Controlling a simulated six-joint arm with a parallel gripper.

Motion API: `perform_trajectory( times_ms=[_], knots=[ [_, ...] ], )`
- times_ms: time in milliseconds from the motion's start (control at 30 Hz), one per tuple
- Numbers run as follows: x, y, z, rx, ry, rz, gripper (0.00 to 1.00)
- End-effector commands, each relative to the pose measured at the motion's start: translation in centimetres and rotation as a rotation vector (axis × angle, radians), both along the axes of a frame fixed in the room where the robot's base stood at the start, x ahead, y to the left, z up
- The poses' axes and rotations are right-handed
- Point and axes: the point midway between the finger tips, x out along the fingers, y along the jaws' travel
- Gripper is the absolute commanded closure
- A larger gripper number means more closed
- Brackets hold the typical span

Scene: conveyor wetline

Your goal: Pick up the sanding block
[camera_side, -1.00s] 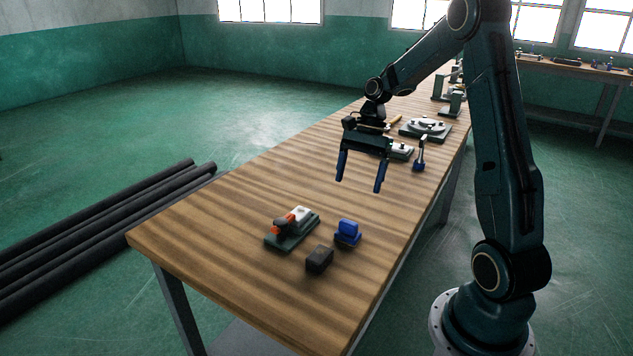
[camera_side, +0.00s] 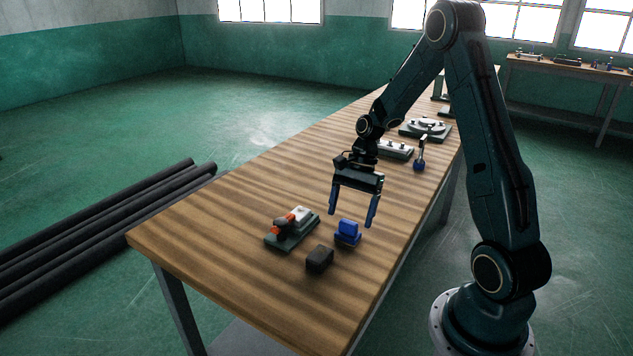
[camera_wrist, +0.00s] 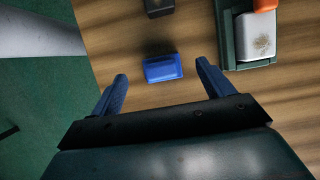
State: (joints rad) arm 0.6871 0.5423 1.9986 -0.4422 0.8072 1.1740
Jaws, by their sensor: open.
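A blue block with a narrower grip on a wider base, which looks like the sanding block (camera_side: 347,233), stands upright on the wooden table. It also shows in the wrist view (camera_wrist: 163,69), roughly centred between the fingertips. My gripper (camera_side: 351,218) is open and empty, with its two blue fingers pointing down above and slightly behind the block in the side view. In the wrist view my gripper (camera_wrist: 161,72) has one finger to each side of the block, with gaps between. I cannot tell the exact height of the fingertips over the table.
A dark block (camera_side: 319,259) lies close in front of the blue one. A green-based fixture with orange and white parts (camera_side: 292,232) stands to its left. The table (camera_side: 210,240) is bare farther left. More fixtures (camera_side: 425,128) stand toward the far end.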

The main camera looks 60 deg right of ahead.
Motion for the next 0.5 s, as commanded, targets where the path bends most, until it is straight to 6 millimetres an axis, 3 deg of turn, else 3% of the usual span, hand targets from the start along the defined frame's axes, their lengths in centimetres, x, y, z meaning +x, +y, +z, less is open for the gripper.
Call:
perform_trajectory(
  times_ms=[167, 500],
  knots=[
    [0.0, 0.2, -0.5, 0.001, 0.002, 0.001, 0.20],
    [0.0, 1.3, -4.0, 0.002, 0.003, 0.001, 0.20]
  ],
)
